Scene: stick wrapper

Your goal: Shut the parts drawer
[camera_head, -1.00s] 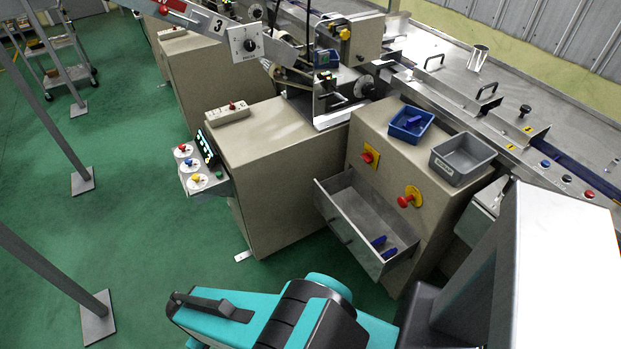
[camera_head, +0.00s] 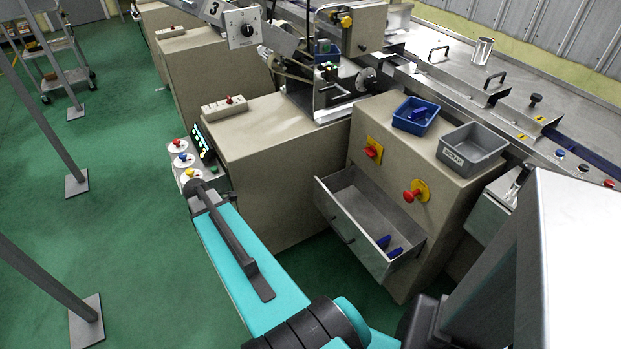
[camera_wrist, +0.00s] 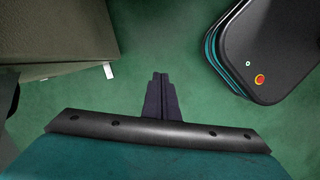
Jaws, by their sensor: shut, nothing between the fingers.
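The parts drawer (camera_head: 345,226) is a grey metal tray that stands pulled out of the front of a beige cabinet (camera_head: 400,152). Two blue parts (camera_head: 384,242) lie inside it at its right end. A dark handle shows on its outer front face. My gripper (camera_wrist: 158,76) points down over bare green floor in the wrist view, with its dark fingers together and nothing between them. The drawer cannot be made out in the wrist view. In the head view my teal arm reaches up to the left of the drawer, apart from it; I cannot make out the fingertips there.
A red stop knob (camera_head: 416,190) sticks out above the drawer. A blue bin (camera_head: 416,116) and a grey bin (camera_head: 471,150) stand on the cabinet. Another beige cabinet (camera_head: 275,160) stands left, with a control panel (camera_head: 188,158). Grey posts stand on the open floor further left.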

